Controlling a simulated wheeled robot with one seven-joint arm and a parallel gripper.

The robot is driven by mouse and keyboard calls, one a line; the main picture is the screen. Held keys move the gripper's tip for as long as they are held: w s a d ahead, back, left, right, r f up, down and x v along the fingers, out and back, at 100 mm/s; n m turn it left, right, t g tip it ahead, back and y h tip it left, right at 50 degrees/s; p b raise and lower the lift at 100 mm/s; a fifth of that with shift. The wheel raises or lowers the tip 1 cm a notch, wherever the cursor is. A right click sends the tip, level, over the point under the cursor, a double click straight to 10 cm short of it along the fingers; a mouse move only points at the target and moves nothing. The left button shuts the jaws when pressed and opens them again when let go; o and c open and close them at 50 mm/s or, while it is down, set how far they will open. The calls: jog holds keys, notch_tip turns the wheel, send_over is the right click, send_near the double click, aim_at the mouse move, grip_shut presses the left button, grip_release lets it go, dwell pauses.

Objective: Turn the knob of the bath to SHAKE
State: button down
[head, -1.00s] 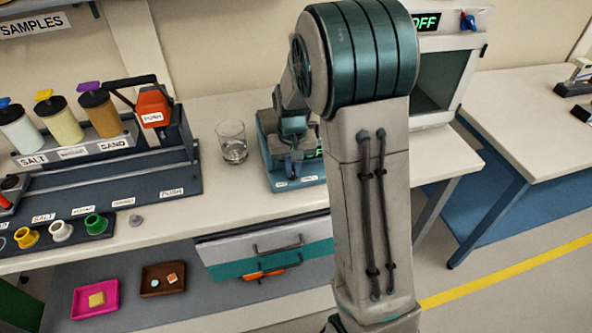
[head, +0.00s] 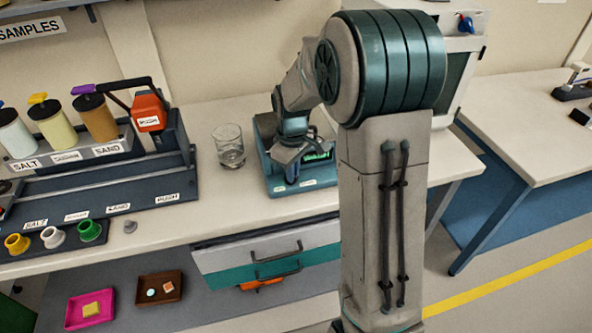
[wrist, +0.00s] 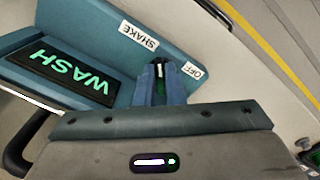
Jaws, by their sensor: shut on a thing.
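The bath (head: 268,128) is a teal box on the bench, with a dark display (wrist: 72,76) reading WASH in green. In the wrist view its front edge carries a SHAKE label (wrist: 139,36) and an OFF label (wrist: 193,70). My gripper (wrist: 159,84) is shut on the bath's knob between the two labels. The fingers hide most of the knob; a thin pale and green strip shows between them. In the head view my gripper (head: 291,176) is at the front of the bath, small and partly hidden by my wrist.
A glass beaker (head: 230,148) stands just left of the bath. A dispenser rack (head: 100,178) with jars and an orange PUSH lever is further left. A drawer unit (head: 262,252) is below the bench. A white-fronted appliance (head: 462,45) stands at the right, partly behind my arm.

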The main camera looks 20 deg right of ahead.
dwell(0.4)
jog(key=c, duration=1.5)
grip_release()
notch_tip(320, 180, up, 14)
jog(key=shift+f, duration=0.1)
jog(key=shift+s, duration=0.1)
